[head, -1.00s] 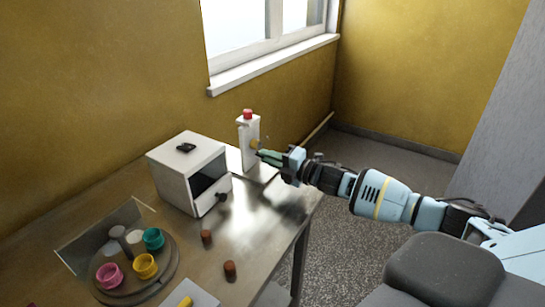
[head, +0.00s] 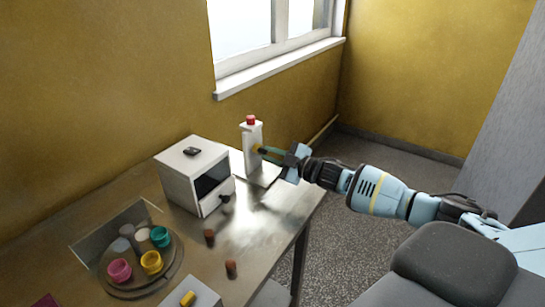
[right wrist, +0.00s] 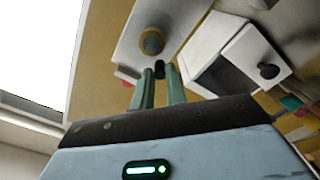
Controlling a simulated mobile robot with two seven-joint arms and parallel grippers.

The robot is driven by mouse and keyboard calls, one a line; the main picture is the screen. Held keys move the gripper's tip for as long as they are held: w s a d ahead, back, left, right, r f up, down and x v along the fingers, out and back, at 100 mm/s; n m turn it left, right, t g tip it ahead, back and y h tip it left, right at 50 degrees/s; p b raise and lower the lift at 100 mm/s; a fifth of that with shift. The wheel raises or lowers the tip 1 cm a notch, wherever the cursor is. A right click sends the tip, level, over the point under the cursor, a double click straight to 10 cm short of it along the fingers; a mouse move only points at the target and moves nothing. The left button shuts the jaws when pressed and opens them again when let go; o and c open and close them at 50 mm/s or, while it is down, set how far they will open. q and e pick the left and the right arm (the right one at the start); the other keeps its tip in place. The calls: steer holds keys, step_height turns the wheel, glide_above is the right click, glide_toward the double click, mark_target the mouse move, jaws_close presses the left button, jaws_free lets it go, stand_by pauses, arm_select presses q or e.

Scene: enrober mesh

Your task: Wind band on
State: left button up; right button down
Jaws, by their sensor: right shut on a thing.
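A white upright post (head: 250,141) with a red cap (head: 251,119) stands on a pale base at the back right of the table. It bears a round brass knob (head: 261,149), which also shows in the right wrist view (right wrist: 152,41). My right gripper (head: 267,151) reaches to the post's side from the right. In the right wrist view its green fingers (right wrist: 160,82) are shut on a small dark piece (right wrist: 160,69) just by the brass knob. I cannot tell how that piece joins the post. No band can be made out. My left gripper is not in view.
Left of the post stands a white box (head: 182,165) with a dark window and a black knob (head: 225,198). A round turntable (head: 135,286) holds pink, yellow and teal cups and grey cylinders. Two brown cylinders (head: 209,236) (head: 231,268) stand in front. The table's right edge is close by.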

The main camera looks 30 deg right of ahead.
steer(key=shift+w+d+r+m, duration=0.1)
steer(key=shift+d+r+m, duration=0.1)
steer(key=shift+m, duration=0.95)
steer(key=shift+w+d+r+m, duration=0.1)
steer(key=shift+d+r+m, duration=0.1)
steer(key=shift+m, duration=0.95)
steer(key=c, duration=1.4)
jaws_free()
steer(key=shift+s, duration=0.1)
steer(key=v, duration=0.7)
steer(key=shift+s+d+p, duration=0.15)
steer(key=shift+s+p, duration=0.15)
